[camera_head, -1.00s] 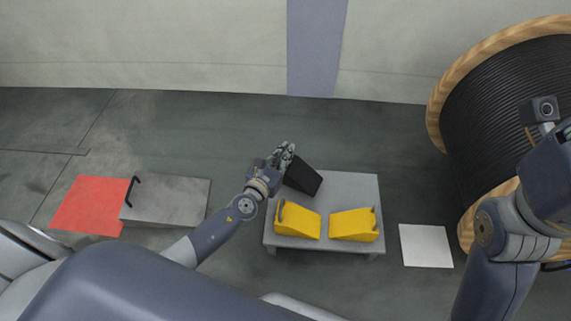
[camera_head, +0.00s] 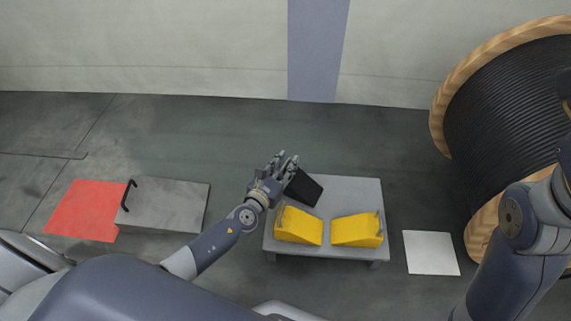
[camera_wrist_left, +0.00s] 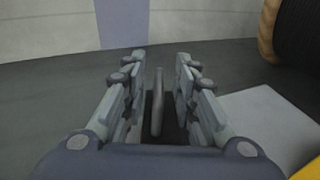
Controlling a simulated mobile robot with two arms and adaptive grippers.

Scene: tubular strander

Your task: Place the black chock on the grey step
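The black chock (camera_head: 306,188) sits tilted in the view at the back left of a low grey table (camera_head: 350,190). My left gripper (camera_head: 284,160) is at its left end, fingers spread. In the left wrist view the open fingers (camera_wrist_left: 158,75) stand on both sides of the chock's upright handle (camera_wrist_left: 157,102), with gaps on each side. The chock's dark body (camera_wrist_left: 172,131) shows below, partly hidden by the fingers. A grey step-like block (camera_head: 170,206) with a black handle stands on the floor at the left. My right gripper is out of view.
Two yellow chocks (camera_head: 300,227) (camera_head: 357,231) stand at the table's front. A red square (camera_head: 84,210) lies beside the grey block, and a white square (camera_head: 430,252) right of the table. A large cable drum (camera_head: 515,115) stands at the right. Floor behind the table is clear.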

